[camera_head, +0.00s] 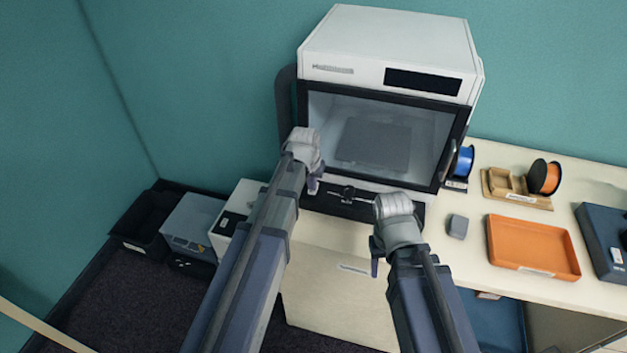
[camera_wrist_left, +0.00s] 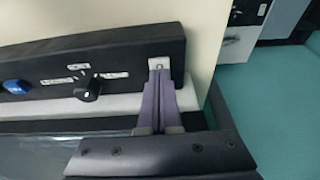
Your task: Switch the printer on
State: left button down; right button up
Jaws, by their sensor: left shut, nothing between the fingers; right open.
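The printer (camera_head: 390,45) is a white box with a dark-framed glass door, standing on the pale table. Its black front panel (camera_head: 405,207) runs below the door. In the left wrist view the panel (camera_wrist_left: 40,62) carries a dark knob (camera_wrist_left: 88,88), a blue part (camera_wrist_left: 16,87) and small white labels. My left gripper (camera_head: 313,187) is shut and empty at the panel's left end. Its fingertips (camera_wrist_left: 158,66) overlap a small white label there; whether they touch is unclear, and what lies behind them is hidden. My right gripper (camera_head: 376,256) is open and empty, in front of the table edge.
The printer's display (camera_head: 423,82) is dark. A grey block (camera_head: 458,226), an orange tray (camera_head: 533,247), blue (camera_head: 464,161) and orange (camera_head: 546,177) spools and a dark blue box (camera_head: 603,243) are on the table to the right. Bins (camera_head: 191,223) stand on the floor at left.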

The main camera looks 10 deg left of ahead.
pick_arm(q)
jog(key=shift+w, duration=0.1)
jog(key=shift+r+p, duration=0.75)
jog(key=shift+p, duration=0.05)
jog(key=p+v, duration=1.1)
jog(key=v, duration=0.1)
jog(key=shift+s+r+p, duration=0.2)
jog(key=shift+s+p, duration=0.15)
jog(key=shift+p, duration=0.05)
jog(key=shift+w, duration=0.1)
jog(key=shift+w+r+t, duration=0.2)
jog(key=shift+w+t, duration=0.2)
jog(key=shift+w, duration=0.25)
